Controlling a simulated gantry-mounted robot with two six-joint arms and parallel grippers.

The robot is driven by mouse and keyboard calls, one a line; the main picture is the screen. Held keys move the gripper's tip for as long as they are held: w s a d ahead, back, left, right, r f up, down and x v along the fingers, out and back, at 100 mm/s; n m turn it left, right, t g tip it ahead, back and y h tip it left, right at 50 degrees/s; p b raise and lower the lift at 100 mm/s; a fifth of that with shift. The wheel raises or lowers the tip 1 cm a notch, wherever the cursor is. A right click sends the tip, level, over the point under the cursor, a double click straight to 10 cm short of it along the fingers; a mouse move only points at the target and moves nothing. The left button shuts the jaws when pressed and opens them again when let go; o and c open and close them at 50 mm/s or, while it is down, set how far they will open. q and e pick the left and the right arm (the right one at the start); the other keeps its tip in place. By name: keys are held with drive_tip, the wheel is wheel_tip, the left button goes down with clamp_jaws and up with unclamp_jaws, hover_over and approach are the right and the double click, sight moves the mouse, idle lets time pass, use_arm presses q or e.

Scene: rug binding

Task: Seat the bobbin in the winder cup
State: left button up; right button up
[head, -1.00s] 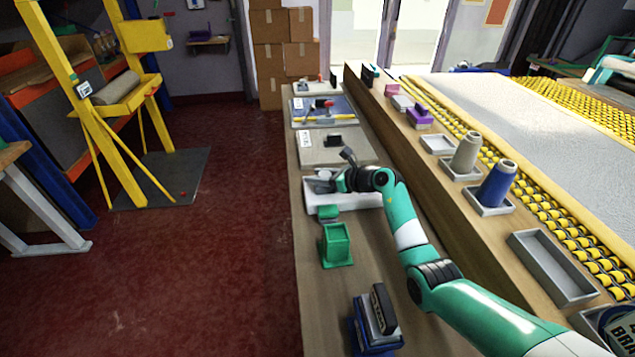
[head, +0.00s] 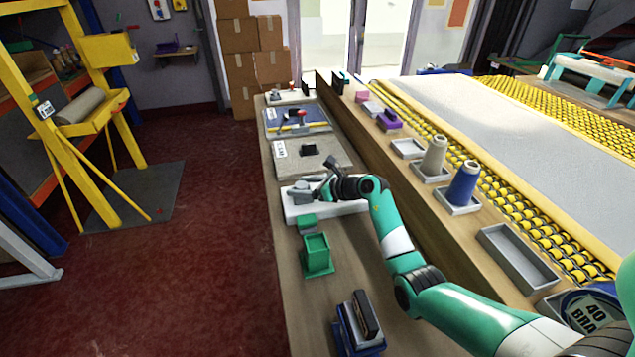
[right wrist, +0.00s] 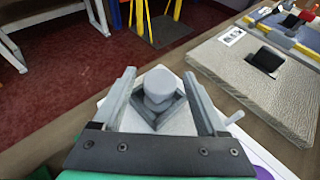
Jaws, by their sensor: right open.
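The grey bobbin (right wrist: 165,82) stands in the square grey cup (right wrist: 137,108) of the white winder, as the right wrist view shows. It looks roughly upright, but its lower end is hidden inside the cup walls, so its depth cannot be told. My right gripper (right wrist: 158,88) is open, with one finger on each side of the bobbin and cup and gaps visible on both sides. In the head view, the right gripper (head: 325,186) is low over the white winder base (head: 345,208), beside the cup (head: 300,190). My left gripper is out of view.
A green open box (head: 317,256) and a dark blue holder (head: 358,330) stand on the bench nearer me. A beige mat board (head: 335,165) lies beyond the winder. Thread cones (head: 464,185) and a grey tray (head: 517,257) sit on the raised ledge to the right.

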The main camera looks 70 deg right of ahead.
drive_tip(key=p+v, duration=0.3)
drive_tip(key=v, duration=0.5)
drive_tip(key=shift+r, duration=0.1)
drive_tip(key=shift+s+a, duration=0.1)
drive_tip(key=shift+s, duration=0.4)
